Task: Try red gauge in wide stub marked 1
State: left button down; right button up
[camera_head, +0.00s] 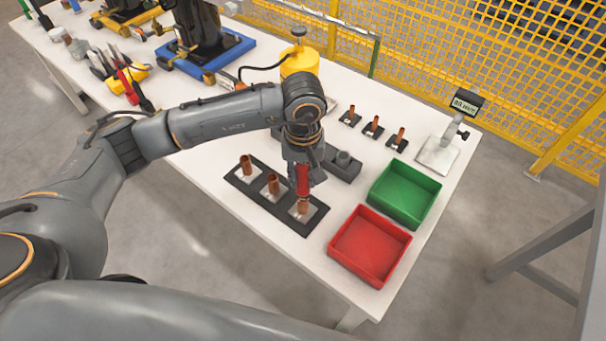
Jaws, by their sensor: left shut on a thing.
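My left gripper (303,172) points down and is shut on the red gauge (302,184). The gauge is upright, directly over the rightmost wide copper stub (303,208); its lower end meets the stub's top in the picture, and I cannot tell whether it is inside. Two more wide stubs, the middle one (272,184) and the left one (246,165), stand in the same dark rack (262,198). The number marks are too small to read. My right gripper is out of view.
A red bin (345,252) and a green bin (376,200) sit right of the rack, both empty. A grey block (343,165) is close behind the gripper. Thinner copper stubs (374,124) and a small display stand (437,153) are farther back. Yellow mesh fencing (420,50) lies behind the table.

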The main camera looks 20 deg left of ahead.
pick_arm(q)
jog(key=shift+s+f+b, duration=0.15)
jog(key=shift+f+b, duration=0.15)
jog(key=shift+b, duration=0.25)
dwell(2.0)
jog(key=shift+r, duration=0.15)
jog(key=shift+r, duration=1.45)
jog(key=shift+f+b, duration=1)
jog(key=shift+b, duration=0.4)
